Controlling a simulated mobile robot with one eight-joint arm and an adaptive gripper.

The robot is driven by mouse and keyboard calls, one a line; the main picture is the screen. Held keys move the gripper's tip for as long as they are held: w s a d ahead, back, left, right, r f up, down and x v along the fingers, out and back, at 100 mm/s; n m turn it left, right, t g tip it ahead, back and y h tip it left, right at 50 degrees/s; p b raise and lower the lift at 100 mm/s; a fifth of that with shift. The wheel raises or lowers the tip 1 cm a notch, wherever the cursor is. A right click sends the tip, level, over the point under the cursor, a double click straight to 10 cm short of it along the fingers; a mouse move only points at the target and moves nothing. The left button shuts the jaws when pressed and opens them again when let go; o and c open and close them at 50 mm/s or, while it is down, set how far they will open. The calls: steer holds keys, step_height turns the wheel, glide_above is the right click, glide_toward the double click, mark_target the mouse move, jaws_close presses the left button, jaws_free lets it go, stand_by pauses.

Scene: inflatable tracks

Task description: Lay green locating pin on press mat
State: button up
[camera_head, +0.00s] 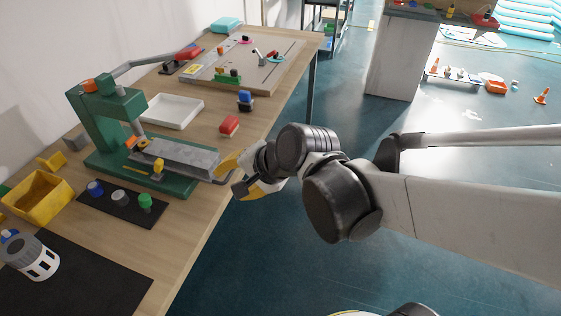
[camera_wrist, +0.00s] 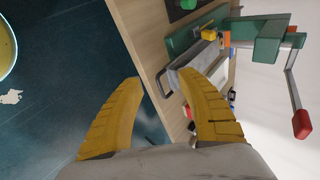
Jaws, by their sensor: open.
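A green locating pin (camera_head: 145,202) stands at the right end of a small black mat (camera_head: 123,213) in front of the green press (camera_head: 112,112). Blue (camera_head: 95,188) and grey (camera_head: 120,197) pins stand beside it. In the wrist view a green piece (camera_wrist: 188,4) shows at the top edge on the dark mat. My gripper (camera_head: 228,183) is open and empty at the table's front edge, by the handle of the press's grey slide (camera_head: 185,157). In the wrist view the handle (camera_wrist: 164,84) shows between my yellow fingertips (camera_wrist: 160,77); I cannot tell whether they touch it.
A yellow bin (camera_head: 38,198) and a larger black mat (camera_head: 85,275) with a grey-white canister (camera_head: 34,257) lie at the near left. A white tray (camera_head: 172,111), red block (camera_head: 229,125) and blue piece (camera_head: 245,98) stand farther back. The press lever (camera_wrist: 291,85) rises at the right.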

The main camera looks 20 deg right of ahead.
steer(key=s+d+r+n+h, duration=0.2)
steer(key=s+d+n+h, duration=0.3)
steer(key=s+d+n, duration=0.3)
steer(key=d+n, duration=0.2)
steer(key=d, duration=0.1)
steer(key=shift+s+d+r, duration=0.2)
steer(key=shift+s+d, duration=0.05)
steer(key=shift+s, duration=0.1)
